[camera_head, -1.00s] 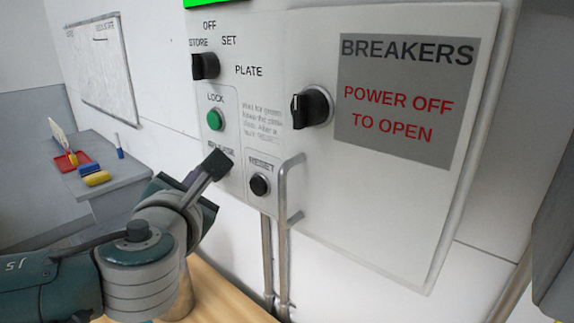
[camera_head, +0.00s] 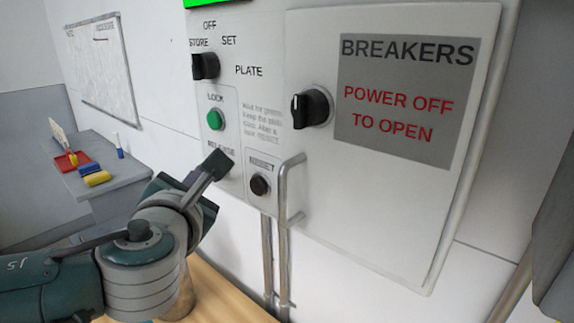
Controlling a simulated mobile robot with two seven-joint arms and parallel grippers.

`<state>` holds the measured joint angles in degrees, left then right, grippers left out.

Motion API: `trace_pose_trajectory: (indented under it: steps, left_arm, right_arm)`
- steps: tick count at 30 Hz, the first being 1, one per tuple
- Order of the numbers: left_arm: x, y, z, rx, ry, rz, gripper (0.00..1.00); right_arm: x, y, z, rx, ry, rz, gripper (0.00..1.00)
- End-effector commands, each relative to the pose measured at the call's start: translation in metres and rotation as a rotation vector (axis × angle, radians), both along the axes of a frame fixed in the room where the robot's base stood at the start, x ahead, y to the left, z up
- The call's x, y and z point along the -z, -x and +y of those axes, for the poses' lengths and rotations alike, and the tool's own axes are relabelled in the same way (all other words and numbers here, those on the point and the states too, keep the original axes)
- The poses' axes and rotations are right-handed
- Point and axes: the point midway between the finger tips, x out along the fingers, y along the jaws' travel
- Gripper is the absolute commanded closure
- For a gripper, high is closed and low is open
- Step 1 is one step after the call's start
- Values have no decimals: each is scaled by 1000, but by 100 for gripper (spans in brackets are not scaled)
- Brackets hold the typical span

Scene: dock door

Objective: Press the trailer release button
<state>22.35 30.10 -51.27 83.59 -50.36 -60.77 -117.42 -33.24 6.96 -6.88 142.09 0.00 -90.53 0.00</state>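The control panel (camera_head: 230,95) is on the white wall. A green button (camera_head: 215,120) sits under the word LOCK. The word RELEASE (camera_head: 221,146) is printed below it, and the button there is hidden behind my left gripper (camera_head: 217,164). The gripper's tip is at the panel just under that word; I cannot tell whether it touches. Its fingers look like one dark block, and whether they are shut is unclear. A black RESET button (camera_head: 260,185) is to the right of the gripper. My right gripper is not in view.
A metal handle (camera_head: 288,190) sticks out right of RESET. Two black knobs (camera_head: 206,66) (camera_head: 311,107) are on the panel and breaker door. A grey desk (camera_head: 110,170) with a red tray (camera_head: 70,161) stands at left. A wooden surface (camera_head: 215,297) lies below.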

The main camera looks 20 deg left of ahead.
Motion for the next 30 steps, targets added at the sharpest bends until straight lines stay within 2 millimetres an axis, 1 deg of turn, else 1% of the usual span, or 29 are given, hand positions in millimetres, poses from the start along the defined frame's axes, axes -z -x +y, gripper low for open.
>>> trace_pose_trajectory:
  steps: [7,30]
  left_arm:
    - [0,-7,-3,-1,0,-1,100]
    - [0,-12,-5,0,1,0,100]
  right_arm:
    - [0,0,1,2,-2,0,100]
    - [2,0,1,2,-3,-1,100]
